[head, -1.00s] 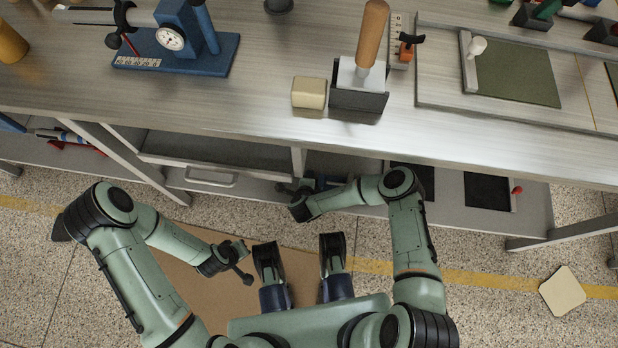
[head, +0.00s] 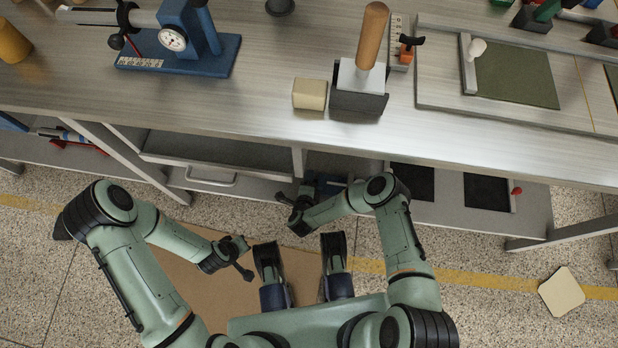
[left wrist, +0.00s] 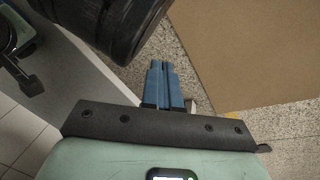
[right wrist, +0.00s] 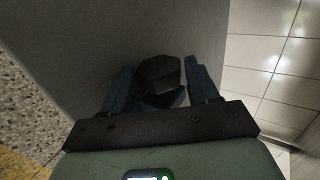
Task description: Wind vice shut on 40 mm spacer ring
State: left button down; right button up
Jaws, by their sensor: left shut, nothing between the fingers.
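A blue and dark object (head: 328,184), possibly the vice, shows partly on the low shelf under the bench, behind my right forearm. My right gripper (head: 290,207) is at the shelf's front edge beside it. In the right wrist view, the fingers of my right gripper (right wrist: 160,78) stand apart on both sides of a dark faceted piece (right wrist: 160,72); I cannot tell whether they touch it. My left gripper (head: 246,262) is shut and empty over the floor, and its closed blue fingers show in the left wrist view (left wrist: 164,68). I cannot make out the spacer ring.
The bench top (head: 240,115) overhangs the shelf. It carries a blue gauge stand (head: 180,45), a cream block (head: 310,94) and a wooden-handled tool in a dark holder (head: 360,90). A brown mat (head: 205,285) lies on the floor.

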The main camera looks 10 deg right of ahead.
jog(key=p+v, duration=0.2)
jog(key=v, duration=0.2)
jog(key=shift+r, duration=0.1)
pick_arm(q)
jog(key=s+d+r+g+h+p, duration=0.1)
jog(key=s+d+r+p, duration=0.2)
jog(key=r, duration=0.3)
jog(key=shift+s+d+r+m, duration=0.2)
jog(key=shift+s+m, duration=0.1)
pick_arm(e)
jog(key=v, duration=0.9)
jog(key=shift+s, duration=0.2)
jog(key=shift+s, duration=0.1)
